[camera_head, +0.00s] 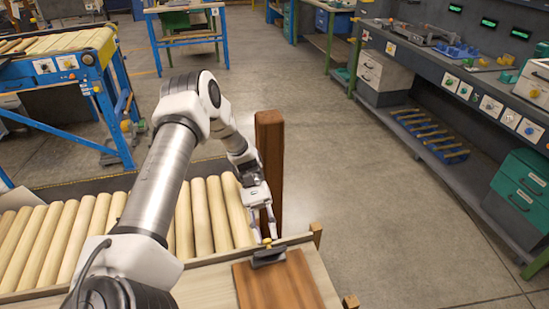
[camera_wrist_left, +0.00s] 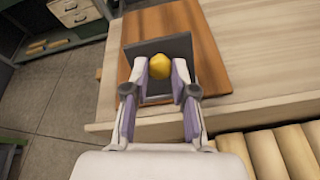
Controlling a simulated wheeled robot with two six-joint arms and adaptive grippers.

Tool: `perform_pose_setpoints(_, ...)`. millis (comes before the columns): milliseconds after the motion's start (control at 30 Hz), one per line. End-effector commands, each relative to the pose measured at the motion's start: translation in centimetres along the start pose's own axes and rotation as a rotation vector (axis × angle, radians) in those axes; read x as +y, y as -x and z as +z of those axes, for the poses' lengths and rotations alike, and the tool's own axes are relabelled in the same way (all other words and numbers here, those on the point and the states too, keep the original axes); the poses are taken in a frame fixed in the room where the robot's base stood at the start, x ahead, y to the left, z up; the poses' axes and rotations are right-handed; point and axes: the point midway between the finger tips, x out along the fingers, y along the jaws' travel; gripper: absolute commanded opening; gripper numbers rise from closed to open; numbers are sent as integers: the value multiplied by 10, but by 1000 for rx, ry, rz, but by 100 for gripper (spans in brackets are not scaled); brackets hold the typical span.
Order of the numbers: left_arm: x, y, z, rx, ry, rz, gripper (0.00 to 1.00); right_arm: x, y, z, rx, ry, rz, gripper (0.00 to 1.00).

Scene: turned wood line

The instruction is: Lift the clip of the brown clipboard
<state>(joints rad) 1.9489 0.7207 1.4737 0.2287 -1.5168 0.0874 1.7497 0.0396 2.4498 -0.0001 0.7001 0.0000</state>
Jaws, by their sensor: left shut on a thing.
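The brown clipboard (camera_head: 282,284) lies on the pale wooden worktop, and it also shows in the left wrist view (camera_wrist_left: 208,62). Its dark grey clip (camera_head: 268,259) is at the board's far edge, seen as a flat plate in the left wrist view (camera_wrist_left: 181,45). A yellow knob (camera_head: 267,241) on the clip also shows in the left wrist view (camera_wrist_left: 160,66). My left gripper (camera_head: 269,237) points down at the clip, its fingers (camera_wrist_left: 159,75) shut on the yellow knob from both sides. I cannot tell how far the clip is raised. My right gripper is not in view.
A dark brown wooden post (camera_head: 270,160) stands just behind my left gripper. Pale wooden rollers (camera_head: 195,215) lie left of the worktop (camera_head: 205,288). Small wooden blocks (camera_head: 316,233) stand at the worktop's corners. Open floor lies to the right, before a grey workbench (camera_head: 440,80).

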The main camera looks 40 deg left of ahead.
Motion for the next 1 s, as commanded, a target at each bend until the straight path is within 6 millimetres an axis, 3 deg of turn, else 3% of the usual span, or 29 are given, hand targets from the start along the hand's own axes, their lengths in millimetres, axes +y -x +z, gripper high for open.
perform_pose_setpoints(33,-5,-4,-15,-25,2,9,0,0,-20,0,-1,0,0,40)
perform_pose_setpoints(300,-6,2,-18,-171,3,46,0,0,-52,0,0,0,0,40)
perform_pose_setpoints(533,-6,5,-18,-226,5,60,0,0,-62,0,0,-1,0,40)
perform_pose_setpoints(967,-6,6,-16,-236,6,61,0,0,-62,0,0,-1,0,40)
perform_pose_setpoints(1000,-6,6,-16,-236,6,61,40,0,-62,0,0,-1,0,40)
